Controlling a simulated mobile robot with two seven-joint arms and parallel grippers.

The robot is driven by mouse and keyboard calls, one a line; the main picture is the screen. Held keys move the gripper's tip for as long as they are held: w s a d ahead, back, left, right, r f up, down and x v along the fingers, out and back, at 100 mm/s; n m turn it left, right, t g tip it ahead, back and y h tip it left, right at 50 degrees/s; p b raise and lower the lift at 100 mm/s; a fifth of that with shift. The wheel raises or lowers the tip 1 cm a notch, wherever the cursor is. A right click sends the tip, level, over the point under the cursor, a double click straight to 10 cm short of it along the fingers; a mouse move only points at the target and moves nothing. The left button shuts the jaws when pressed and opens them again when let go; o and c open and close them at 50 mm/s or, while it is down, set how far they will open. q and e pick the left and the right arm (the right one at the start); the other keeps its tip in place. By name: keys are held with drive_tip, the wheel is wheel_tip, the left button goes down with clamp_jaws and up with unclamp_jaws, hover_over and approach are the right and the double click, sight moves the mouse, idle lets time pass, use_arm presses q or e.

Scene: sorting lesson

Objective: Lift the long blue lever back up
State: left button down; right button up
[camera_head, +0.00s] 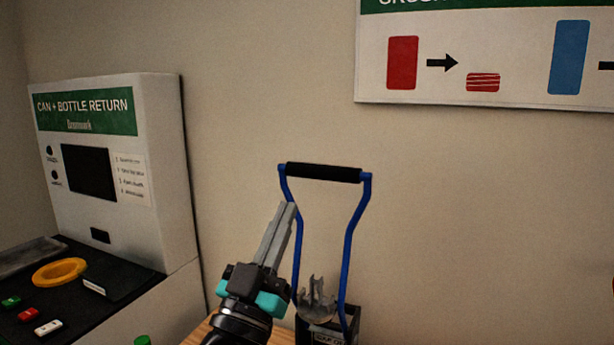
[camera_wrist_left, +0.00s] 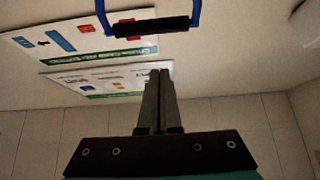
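The long blue lever (camera_head: 350,235) stands upright, with two blue side bars joined by a black grip bar (camera_head: 324,173) at the top. Its lower end meets a dark can-crusher base (camera_head: 348,335) with a grey toothed part (camera_head: 317,298) between the bars. My left gripper (camera_head: 290,208) points up in front of the left side bar, its tips a little below the grip bar. Its fingers are together with nothing between them. In the left wrist view the fingertips (camera_wrist_left: 160,72) are apart from the black grip bar (camera_wrist_left: 150,27). My right gripper is not in view.
A white can and bottle return machine (camera_head: 165,170) stands at the left. Its black counter (camera_head: 130,285) holds a yellow ring (camera_head: 59,272) and small coloured pieces. A crushing sign (camera_head: 520,90) hangs on the wall. The wall area right of the lever is clear.

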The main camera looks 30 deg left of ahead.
sight(313, 173)
use_arm(q)
drive_tip(key=w+r+p, duration=0.1)
drive_tip(key=w+r, duration=0.1)
drive_tip(key=w, duration=0.6)
drive_tip(key=shift+w+a+r, duration=0.25)
drive_tip(key=shift+r, duration=0.1)
drive_tip(key=shift+w+r, duration=0.1)
drive_tip(key=w+p, duration=0.2)
drive_tip(key=p, duration=0.1)
drive_tip(key=shift+w+a+r+g, duration=0.1)
drive_tip(key=shift+w+r+g, duration=0.2)
drive_tip(key=shift+r+g, duration=0.1)
drive_tip(key=shift+s+r+p, duration=0.1)
drive_tip(key=shift+p, duration=0.3)
